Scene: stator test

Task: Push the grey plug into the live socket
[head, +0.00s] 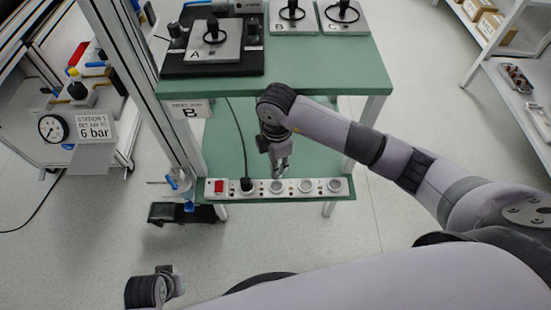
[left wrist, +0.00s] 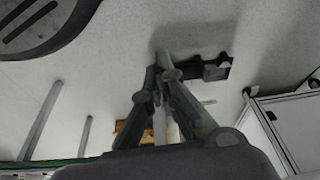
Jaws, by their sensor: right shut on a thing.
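A socket strip (head: 320,188) runs along the front edge of the lower green shelf. It has a red switch (head: 219,187), a black plug with a cord (head: 247,184) seated near its left end, and several round grey sockets to the right. My right gripper (head: 282,168) points down just above and behind the socket to the right of the black plug. It is shut on the grey plug, which is mostly hidden by the fingers; I cannot tell whether it touches the socket. My left gripper (left wrist: 158,66) is shut and empty, low at the left in the head view (head: 172,277).
The bench's green top (head: 320,70) carries units A, B and C above my right arm. A gauge (head: 53,128) stands left; a shelf with boxes stands right. The floor in front is mostly clear.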

